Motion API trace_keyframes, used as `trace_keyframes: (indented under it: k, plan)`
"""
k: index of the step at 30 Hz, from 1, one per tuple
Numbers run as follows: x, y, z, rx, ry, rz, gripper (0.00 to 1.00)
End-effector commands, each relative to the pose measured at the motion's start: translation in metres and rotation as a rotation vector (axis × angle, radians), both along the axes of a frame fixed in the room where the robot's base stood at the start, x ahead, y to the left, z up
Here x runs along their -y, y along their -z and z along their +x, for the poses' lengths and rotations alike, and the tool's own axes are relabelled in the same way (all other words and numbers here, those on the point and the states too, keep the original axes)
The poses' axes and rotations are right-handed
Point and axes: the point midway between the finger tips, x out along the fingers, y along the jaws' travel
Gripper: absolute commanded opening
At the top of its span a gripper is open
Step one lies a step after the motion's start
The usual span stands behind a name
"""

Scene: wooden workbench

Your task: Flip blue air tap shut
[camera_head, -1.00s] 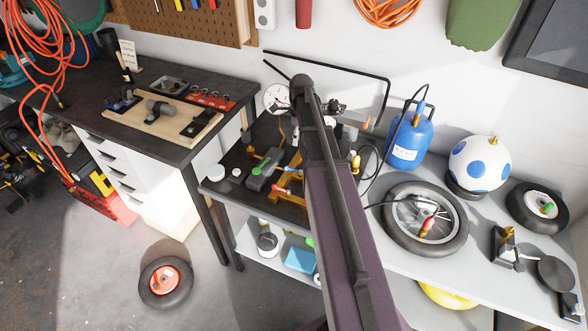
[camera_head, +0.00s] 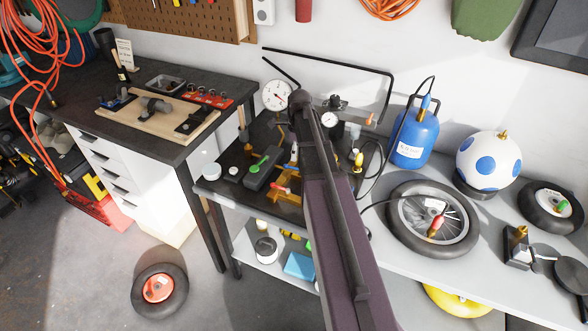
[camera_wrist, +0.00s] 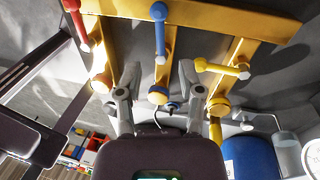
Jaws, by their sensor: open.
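The blue air tap (camera_wrist: 159,33) shows as a blue lever on the middle branch of a yellow manifold (camera_wrist: 210,18) in the wrist view. The lever lies along its branch, pointing to the top of the picture. My gripper (camera_wrist: 158,72) is open and empty. Its two fingers stand apart, one on each side of the middle branch, with the lever beyond their tips. A red tap (camera_wrist: 77,20) is on the left branch and a yellow tap (camera_wrist: 222,68) on the right, turned across its branch. In the head view my arm hides much of the manifold (camera_head: 288,184).
A pump with a green handle (camera_head: 260,163) lies left of the manifold. A dial gauge (camera_head: 276,95) stands behind. A blue tank (camera_head: 414,138), a wheel (camera_head: 398,235) and a spotted ball (camera_head: 488,160) stand to the right.

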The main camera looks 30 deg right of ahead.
Motion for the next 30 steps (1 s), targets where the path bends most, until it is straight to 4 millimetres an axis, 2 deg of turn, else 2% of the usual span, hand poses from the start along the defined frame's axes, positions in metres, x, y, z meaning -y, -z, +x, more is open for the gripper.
trace_keyframes:
  k: [3, 15, 30]
  plan:
    - [-0.002, 0.013, -0.002, 0.0, 0.0, 0.0, 0.49]
    - [-0.005, 0.039, -0.005, 0.0, 0.0, 0.0, 0.49]
    - [-0.006, 0.044, -0.006, 0.0, 0.0, 0.0, 0.49]
